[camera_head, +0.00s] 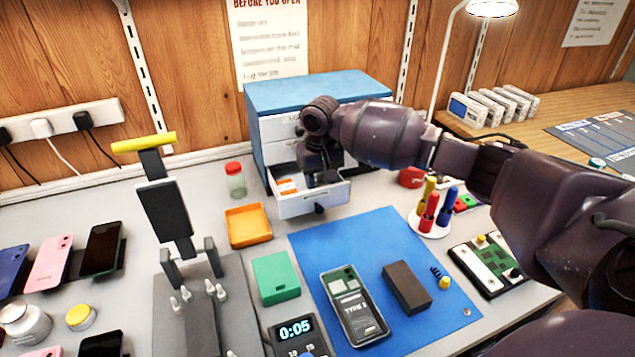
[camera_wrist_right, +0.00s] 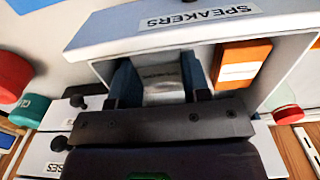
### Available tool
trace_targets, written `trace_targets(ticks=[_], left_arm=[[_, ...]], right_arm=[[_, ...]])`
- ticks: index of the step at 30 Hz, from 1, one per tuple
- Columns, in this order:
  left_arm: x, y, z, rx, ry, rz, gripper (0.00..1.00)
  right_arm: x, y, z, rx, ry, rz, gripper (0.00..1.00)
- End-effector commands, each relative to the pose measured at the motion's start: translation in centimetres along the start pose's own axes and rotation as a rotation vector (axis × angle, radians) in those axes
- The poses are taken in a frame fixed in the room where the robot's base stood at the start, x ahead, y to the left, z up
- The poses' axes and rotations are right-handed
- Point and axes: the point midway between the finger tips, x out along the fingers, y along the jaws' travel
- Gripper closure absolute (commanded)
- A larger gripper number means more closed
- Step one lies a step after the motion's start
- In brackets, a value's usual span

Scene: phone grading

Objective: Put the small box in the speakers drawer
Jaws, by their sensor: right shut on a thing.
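The speakers drawer (camera_wrist_right: 195,24) is pulled open at the bottom of the blue-topped cabinet, and its label reads SPEAKERS in the right wrist view. It also shows in the head view (camera_head: 314,204). My right gripper (camera_wrist_right: 158,78) reaches down into the drawer from above, and it shows in the head view (camera_head: 322,175). Its fingers are shut on a small pale box (camera_wrist_right: 163,86) with a dark printed patch, inside the drawer walls. An orange box with a white label (camera_wrist_right: 241,64) lies beside it in the drawer. The held box is hidden in the head view. My left gripper is not in view.
The cabinet (camera_head: 318,92) stands against the wooden wall, with shut drawers above. An orange tray (camera_head: 247,226) and a red-lidded jar (camera_head: 235,180) stand left of the open drawer. A pen holder (camera_head: 430,222) stands right. The blue mat (camera_head: 400,246) holds a phone and a dark block.

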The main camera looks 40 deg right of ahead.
Motion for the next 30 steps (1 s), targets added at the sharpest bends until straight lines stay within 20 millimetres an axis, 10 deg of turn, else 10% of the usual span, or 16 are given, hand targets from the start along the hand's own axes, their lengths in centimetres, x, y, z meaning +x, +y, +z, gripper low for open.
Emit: trace_targets(ticks=[13, 14, 16, 30], left_arm=[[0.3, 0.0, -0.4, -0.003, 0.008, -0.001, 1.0], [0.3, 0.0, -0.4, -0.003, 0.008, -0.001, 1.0], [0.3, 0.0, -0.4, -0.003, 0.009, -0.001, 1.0], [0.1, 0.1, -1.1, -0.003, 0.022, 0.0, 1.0]], right_arm=[[0.7, 0.0, -0.1, 0.0, 0.003, -0.001, 0.79], [0.8, 0.0, -0.1, 0.0, 0.004, -0.001, 0.55], [0.8, 0.0, -0.1, 0.0, 0.003, -0.001, 0.46], [-1.3, 0.0, -0.1, 0.0, 0.009, -0.003, 0.46]])
